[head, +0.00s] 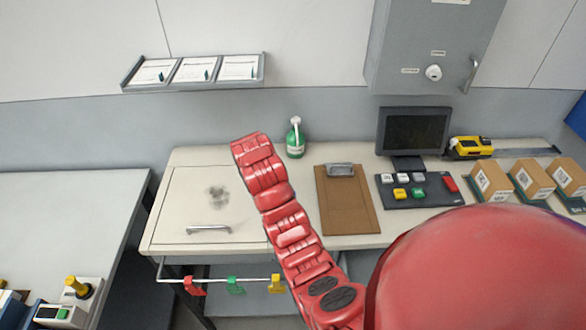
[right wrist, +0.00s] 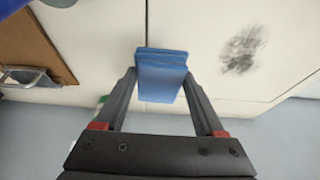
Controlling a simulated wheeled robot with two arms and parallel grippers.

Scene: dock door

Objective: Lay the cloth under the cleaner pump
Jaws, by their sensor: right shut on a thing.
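The cleaner pump (head: 295,138), a green bottle with a white top, stands upright at the back of the counter in the head view. In the right wrist view only a sliver of green shows behind one finger. My right gripper (right wrist: 160,90) is shut on the blue folded cloth (right wrist: 162,68). The cloth appears held above the pale counter, though its exact height is hard to judge. In the head view my red right arm hides the cloth and gripper. The bottle is just right of the arm's far end. My left gripper is not in view.
The counter (head: 180,200) has a dark smudge (head: 217,197) on its left panel. A clipboard (head: 347,200) lies right of the arm, beside a button panel (head: 418,191) and monitor (head: 413,131). Several boxes (head: 491,183) stand far right. Coloured clips (head: 236,286) hang on a front rail.

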